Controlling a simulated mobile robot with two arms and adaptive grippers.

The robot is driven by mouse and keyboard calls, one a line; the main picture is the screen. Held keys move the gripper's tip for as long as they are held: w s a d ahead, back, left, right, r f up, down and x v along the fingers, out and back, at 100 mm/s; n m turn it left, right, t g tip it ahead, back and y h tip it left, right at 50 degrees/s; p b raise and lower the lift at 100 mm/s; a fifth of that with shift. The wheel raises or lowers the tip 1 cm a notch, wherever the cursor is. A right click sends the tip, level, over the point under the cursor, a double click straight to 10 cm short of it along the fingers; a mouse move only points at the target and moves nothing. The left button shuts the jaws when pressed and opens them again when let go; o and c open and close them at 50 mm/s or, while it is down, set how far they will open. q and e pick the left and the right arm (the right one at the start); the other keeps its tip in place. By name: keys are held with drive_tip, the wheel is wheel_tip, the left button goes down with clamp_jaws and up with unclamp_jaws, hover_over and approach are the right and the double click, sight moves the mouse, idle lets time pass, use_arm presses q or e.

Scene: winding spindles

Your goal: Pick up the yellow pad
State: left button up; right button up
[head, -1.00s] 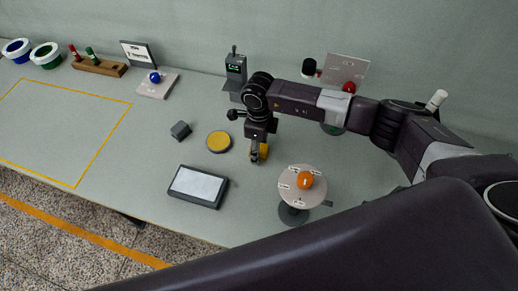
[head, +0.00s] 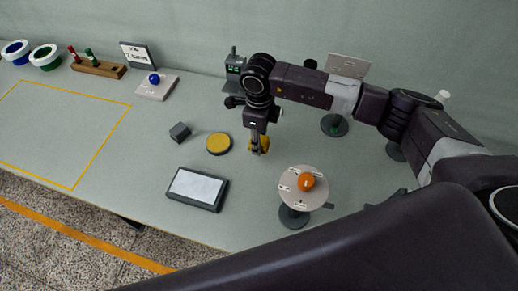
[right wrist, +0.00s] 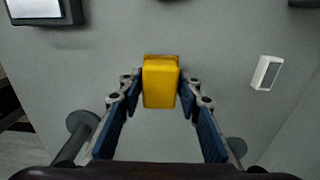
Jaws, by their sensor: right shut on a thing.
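The yellow pad (right wrist: 160,82) is a small yellow block between the fingertips of my right gripper (right wrist: 160,90) in the right wrist view. Both fingers touch its sides, so the gripper is shut on it. In the head view the right gripper (head: 257,147) points down over the table, and the yellow pad (head: 264,145) shows partly behind the fingers. I cannot tell how far the pad is above the table. My left gripper is not in view.
A round yellow-topped disc (head: 218,143) and a dark cube (head: 180,131) lie left of the gripper. A dark tray with a pale panel (head: 197,187) is in front. A round stand with an orange knob (head: 306,182) is at right. A yellow-outlined area (head: 70,125) is bare.

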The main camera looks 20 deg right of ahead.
wheel_tip(320, 180, up, 15)
drive_tip(key=b, duration=0.3)
drive_tip(key=shift+b, duration=0.3)
drive_tip(key=o, duration=0.4)
drive_tip(key=shift+c, duration=1.3)
